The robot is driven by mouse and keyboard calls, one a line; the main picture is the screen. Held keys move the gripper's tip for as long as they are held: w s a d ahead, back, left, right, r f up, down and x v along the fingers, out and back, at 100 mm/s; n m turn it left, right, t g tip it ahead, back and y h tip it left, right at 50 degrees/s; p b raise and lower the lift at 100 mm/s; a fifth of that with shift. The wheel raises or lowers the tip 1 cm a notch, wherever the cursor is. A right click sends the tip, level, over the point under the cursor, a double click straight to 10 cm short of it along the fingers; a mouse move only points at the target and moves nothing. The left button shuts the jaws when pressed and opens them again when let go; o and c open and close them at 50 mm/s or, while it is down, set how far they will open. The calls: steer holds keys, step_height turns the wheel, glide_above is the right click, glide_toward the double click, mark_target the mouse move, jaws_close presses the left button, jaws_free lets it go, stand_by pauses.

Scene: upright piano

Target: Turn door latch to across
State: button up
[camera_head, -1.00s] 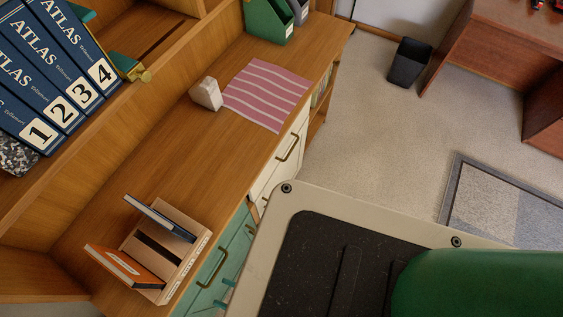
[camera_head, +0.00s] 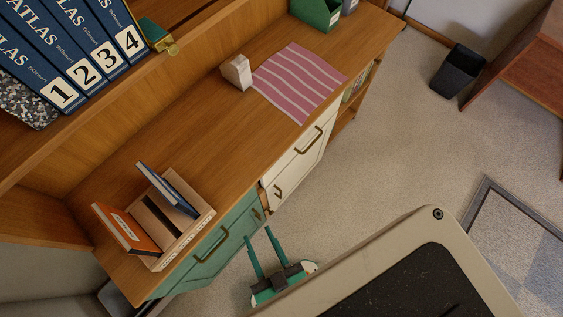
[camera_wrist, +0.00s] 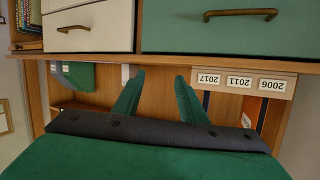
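The cabinet has a teal front (camera_head: 222,245) and a white front (camera_head: 300,160), each with a brass pull handle. A small brass latch (camera_head: 258,213) is on the teal front, near its edge by the white front. Another small brass piece (camera_head: 278,191) is on the white front. Neither one's exact turn is clear. My gripper (camera_head: 258,234), with green fingers, is open and empty in front of the teal front, apart from the latch. The wrist view shows its spread fingers (camera_wrist: 157,76) and the teal front (camera_wrist: 220,32) upside down, but no latch that I can make out.
A wooden book stand (camera_head: 165,225) with a few books stands on the cabinet top. A white block (camera_head: 237,72) and a pink striped cloth (camera_head: 298,80) lie further back. Atlas volumes (camera_head: 75,45) fill the upper shelf. The carpet (camera_head: 385,150) beside the cabinet is clear.

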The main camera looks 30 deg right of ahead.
steer(key=d+f+m+g+h, duration=0.1)
steer(key=d+f+m+g, duration=0.2)
steer(key=f, duration=0.6)
steer(key=d+f+m+g+h, duration=0.1)
steer(key=d+f+m, duration=0.1)
steer(key=f+m, duration=0.5)
steer(key=m+g+y, duration=0.2)
steer(key=m+y, duration=0.4)
steer(key=m, duration=1.4)
glide_toward(270, 211)
steer(key=s+f+x, duration=0.1)
steer(key=x, duration=0.5)
steer(key=shift+w+f+m, duration=0.25)
steer(key=shift+w+m, duration=0.05)
jaws_close()
